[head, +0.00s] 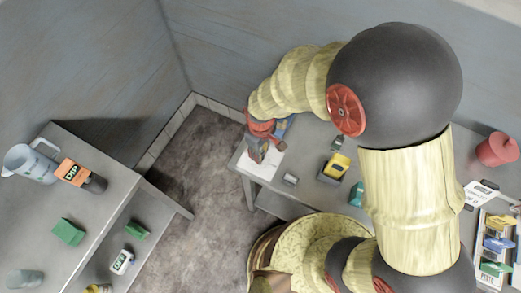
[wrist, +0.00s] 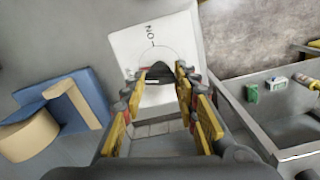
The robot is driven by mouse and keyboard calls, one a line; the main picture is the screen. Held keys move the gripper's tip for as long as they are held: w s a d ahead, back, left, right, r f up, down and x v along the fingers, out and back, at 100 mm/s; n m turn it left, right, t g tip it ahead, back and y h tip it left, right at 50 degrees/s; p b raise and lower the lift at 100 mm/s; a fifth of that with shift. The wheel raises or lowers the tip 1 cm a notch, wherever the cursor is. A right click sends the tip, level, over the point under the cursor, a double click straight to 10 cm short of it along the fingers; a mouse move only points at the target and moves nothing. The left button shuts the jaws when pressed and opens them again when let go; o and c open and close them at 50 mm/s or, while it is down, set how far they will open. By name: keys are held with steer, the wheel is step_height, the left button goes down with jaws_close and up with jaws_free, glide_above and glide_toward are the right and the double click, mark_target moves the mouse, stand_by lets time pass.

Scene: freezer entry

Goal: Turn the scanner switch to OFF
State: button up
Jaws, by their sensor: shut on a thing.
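The scanner switch shows in the wrist view as a dark knob (wrist: 160,71) on a white plate (wrist: 181,38). A thin circle is drawn around the knob, and an ON mark with a short line stands above it, its letters turned over. The OFF mark is not visible. My gripper (wrist: 157,80) has its yellow-padded fingers on either side of the knob and is shut on it. The fingers hide part of the knob, so its exact pointing is unclear. In the head view, my gripper (head: 258,150) is over the white plate (head: 267,171) at the bench's left end.
A blue block with tan parts (wrist: 72,98) stands close beside the plate. On the same bench are a yellow-topped item (head: 338,165), a small grey item (head: 290,179) and a red container (head: 497,149). Another bench (head: 60,190) stands left, across open floor (head: 205,190).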

steer(key=shift+n, duration=1.5)
steer(key=o, duration=1.1)
steer(key=shift+r, duration=0.1)
step_height(320, 180, up, 12)
steer(key=shift+f, duration=0.1)
